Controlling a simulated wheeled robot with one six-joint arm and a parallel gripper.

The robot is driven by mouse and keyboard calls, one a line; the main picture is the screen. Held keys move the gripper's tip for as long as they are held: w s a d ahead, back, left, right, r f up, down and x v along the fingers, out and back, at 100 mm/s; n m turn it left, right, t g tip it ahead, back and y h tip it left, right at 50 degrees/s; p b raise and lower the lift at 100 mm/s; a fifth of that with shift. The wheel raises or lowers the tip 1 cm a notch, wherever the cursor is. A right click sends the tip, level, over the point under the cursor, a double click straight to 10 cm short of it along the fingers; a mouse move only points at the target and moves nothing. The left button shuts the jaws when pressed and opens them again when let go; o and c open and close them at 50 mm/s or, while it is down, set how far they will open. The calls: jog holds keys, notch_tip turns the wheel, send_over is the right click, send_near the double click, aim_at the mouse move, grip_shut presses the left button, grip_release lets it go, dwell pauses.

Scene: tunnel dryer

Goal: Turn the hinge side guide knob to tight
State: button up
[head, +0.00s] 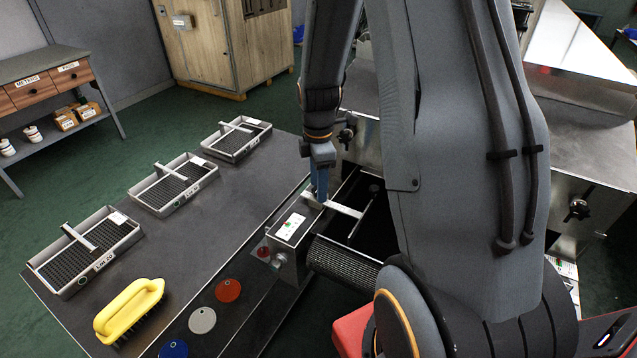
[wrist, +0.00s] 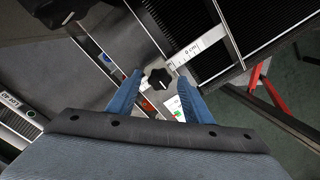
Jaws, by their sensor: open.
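A black lobed knob (wrist: 159,79) sits on a pale metal slotted bar in the wrist view. It appears between the two blue fingertips of my gripper (wrist: 159,80), with a gap on each side. I cannot tell how far below the tips it is. The bar (wrist: 190,52) carries a printed scale and reaches over a dark ribbed belt. In the head view my gripper (head: 319,196) points down at the left end of a pale guide bar (head: 345,209), which hides the knob there. My gripper is open and holds nothing. The knob's tightness cannot be read.
Several mesh trays and a yellow brush (head: 130,308) lie on the table at left. My arm hides much at right.

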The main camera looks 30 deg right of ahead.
jog(key=c, duration=1.1)
jog(key=shift+o, duration=0.2)
jog(key=shift+m, duration=0.3)
jog(key=m+p, duration=0.1)
jog(key=m, duration=0.3)
jog(key=shift+r, duration=0.1)
jog(key=m+p, duration=0.1)
jog(key=m, duration=0.4)
jog(key=m+p, duration=0.1)
jog(key=m, duration=0.3)
jog(key=shift+m, duration=2.2)
